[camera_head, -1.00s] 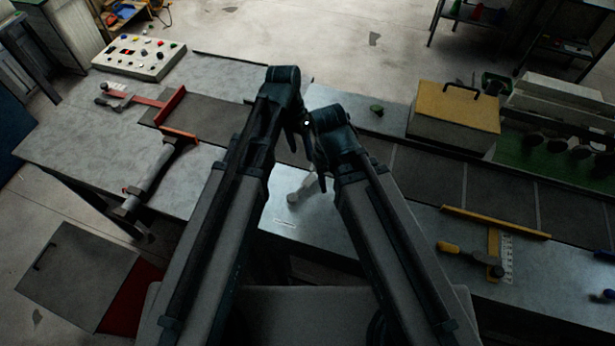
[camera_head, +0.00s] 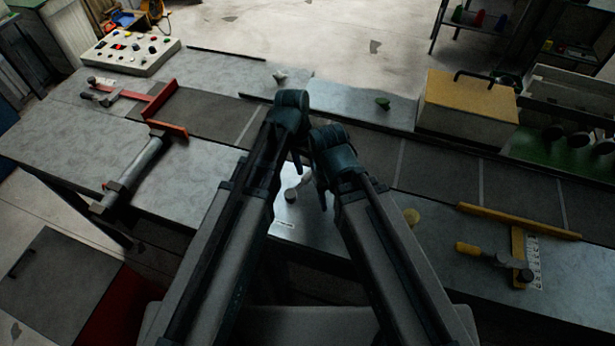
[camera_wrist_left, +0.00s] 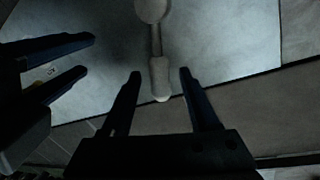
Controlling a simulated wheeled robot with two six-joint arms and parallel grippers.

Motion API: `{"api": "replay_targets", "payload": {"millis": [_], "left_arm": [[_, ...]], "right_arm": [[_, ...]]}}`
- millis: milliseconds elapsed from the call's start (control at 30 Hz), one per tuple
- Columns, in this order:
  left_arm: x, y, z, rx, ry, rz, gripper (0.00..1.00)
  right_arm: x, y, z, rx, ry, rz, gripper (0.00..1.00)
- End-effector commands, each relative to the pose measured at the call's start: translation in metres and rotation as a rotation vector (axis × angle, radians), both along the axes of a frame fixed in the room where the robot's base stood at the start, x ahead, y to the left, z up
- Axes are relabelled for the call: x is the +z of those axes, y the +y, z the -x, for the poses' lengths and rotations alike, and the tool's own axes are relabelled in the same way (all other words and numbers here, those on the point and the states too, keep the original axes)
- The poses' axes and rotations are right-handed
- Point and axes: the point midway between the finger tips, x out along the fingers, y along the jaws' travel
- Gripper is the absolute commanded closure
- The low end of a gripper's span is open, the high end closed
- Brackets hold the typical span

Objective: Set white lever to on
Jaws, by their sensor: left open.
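The white lever (camera_head: 292,194) is on the grey worktop, partly hidden behind my grippers in the head view. In the left wrist view it has a round end at the top edge, a thin shaft and a thicker handle (camera_wrist_left: 158,70). My left gripper (camera_wrist_left: 160,74) is open, with a finger on each side of the handle end and gaps visible; contact is not seen. In the head view my left gripper (camera_head: 298,165) is just above the lever. My right gripper (camera_head: 322,195) is close beside it; in the left wrist view its two fingers are apart.
A control box with coloured buttons (camera_head: 130,48) stands at the back left. A yellow-topped box (camera_head: 466,104) stands at the right, with a yellow-handled tool (camera_head: 490,257) in front. A dark belt (camera_head: 440,172) crosses the table.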

Motion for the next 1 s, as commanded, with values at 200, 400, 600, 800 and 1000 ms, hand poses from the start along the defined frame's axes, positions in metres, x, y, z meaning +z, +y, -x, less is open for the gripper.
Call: {"api": "replay_targets", "payload": {"millis": [200, 400, 600, 800, 1000], "left_arm": [[-0.0019, -0.0005, 0.0004, 0.000, 0.000, 0.000, 0.39], [-0.0018, -0.0004, 0.0003, 0.000, 0.000, 0.000, 0.61], [-0.0019, -0.0003, 0.0002, 0.000, 0.000, 0.000, 0.97], [-0.0019, -0.0002, 0.0002, 0.000, 0.000, 0.000, 1.00], [-0.0020, -0.0002, 0.0003, 0.000, 0.000, 0.000, 1.00]], "right_arm": [[-0.0019, 0.0000, 0.0000, 0.000, 0.000, 0.000, 0.50], [-0.0018, 0.0000, 0.0000, 0.000, 0.000, 0.000, 0.50], [-0.0019, 0.0000, 0.0000, 0.000, 0.000, 0.000, 0.50], [-0.0019, 0.0000, 0.0000, 0.000, 0.000, 0.000, 0.50], [-0.0019, 0.0000, 0.0000, 0.000, 0.000, 0.000, 0.50]]}}
